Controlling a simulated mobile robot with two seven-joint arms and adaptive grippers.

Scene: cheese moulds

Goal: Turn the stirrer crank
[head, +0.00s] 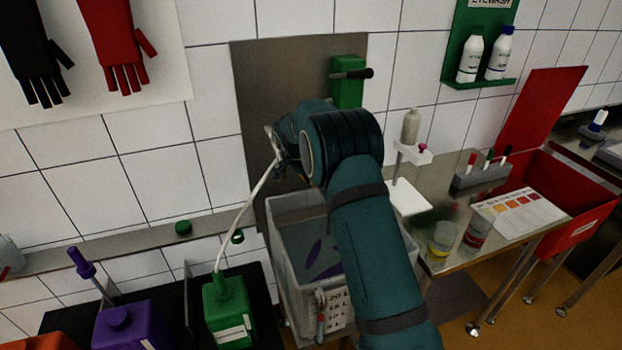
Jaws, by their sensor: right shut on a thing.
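A green box (347,92) with a black-knobbed handle (352,74) is fixed to the grey metal plate on the wall. It is the only crank-like part that I see. The handle sticks out to the right. My right gripper (279,152) is left of and below this box, apart from the handle, and my wrist hides much of it. It looks shut on the upper end of a white hose (245,208), which rises from the green canister (229,309). The exact grip is hidden. My left gripper is out of view.
A grey crate (290,212) stands below my wrist, partly hidden by my right arm. A purple canister (125,325) is at the lower left. A steel table (432,185) with jars, a colour chart (520,212) and a red box (585,203) is at right.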

